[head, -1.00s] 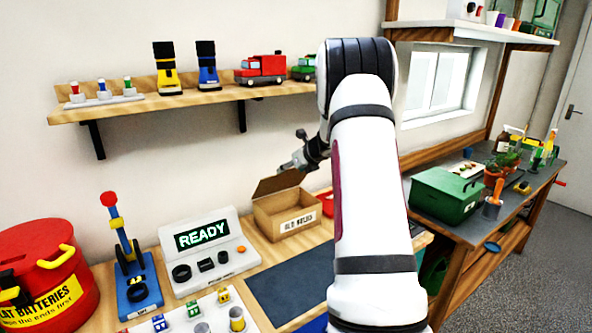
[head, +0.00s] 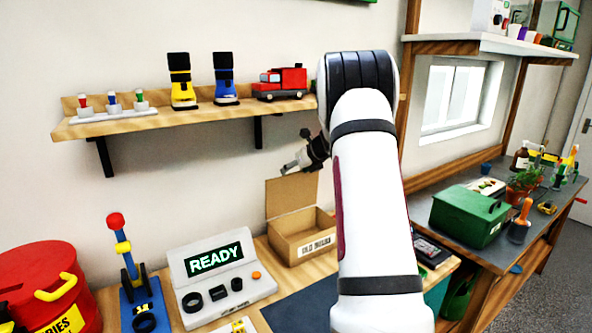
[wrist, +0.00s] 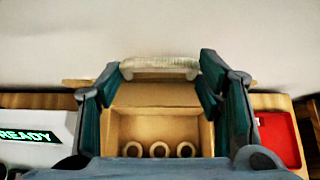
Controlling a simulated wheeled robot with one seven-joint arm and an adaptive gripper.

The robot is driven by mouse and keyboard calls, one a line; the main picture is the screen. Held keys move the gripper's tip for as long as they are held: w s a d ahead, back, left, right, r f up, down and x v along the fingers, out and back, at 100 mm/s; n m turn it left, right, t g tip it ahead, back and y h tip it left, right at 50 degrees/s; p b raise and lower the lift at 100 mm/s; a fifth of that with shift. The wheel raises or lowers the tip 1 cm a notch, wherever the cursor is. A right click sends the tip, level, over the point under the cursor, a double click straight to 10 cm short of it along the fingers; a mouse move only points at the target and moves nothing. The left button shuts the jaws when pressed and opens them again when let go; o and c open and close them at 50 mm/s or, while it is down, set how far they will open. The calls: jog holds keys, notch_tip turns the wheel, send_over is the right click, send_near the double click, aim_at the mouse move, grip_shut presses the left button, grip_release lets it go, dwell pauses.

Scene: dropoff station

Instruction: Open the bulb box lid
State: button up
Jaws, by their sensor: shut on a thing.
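The bulb box (head: 283,247) is a brown cardboard box on the bench, with a white label on its front that seems to read "OLD BULBS". Its lid (head: 289,196) stands about upright at the back of the box. My gripper (head: 290,167) is at the top edge of the lid. In the wrist view my gripper (wrist: 160,72) has its fingers on either side of a pale bar at the lid, shut on it. The open box (wrist: 118,126) shows below, with three round items (wrist: 160,150) inside.
A grey console (head: 220,268) reading READY stands left of the box, beside a blue stand (head: 143,306) and a red bin (head: 40,262). A wooden shelf (head: 215,114) runs above. A red tray (wrist: 283,135) lies right of the box.

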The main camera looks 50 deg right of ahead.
jog(key=shift+s+d+r, duration=0.1)
jog(key=shift+d+r, duration=0.3)
jog(key=shift+r, duration=0.05)
jog(key=o, duration=1.4)
jog(key=shift+f, duration=0.1)
jog(key=shift+a+f, duration=0.2)
jog(key=shift+a, duration=0.05)
jog(key=v, duration=1.2)
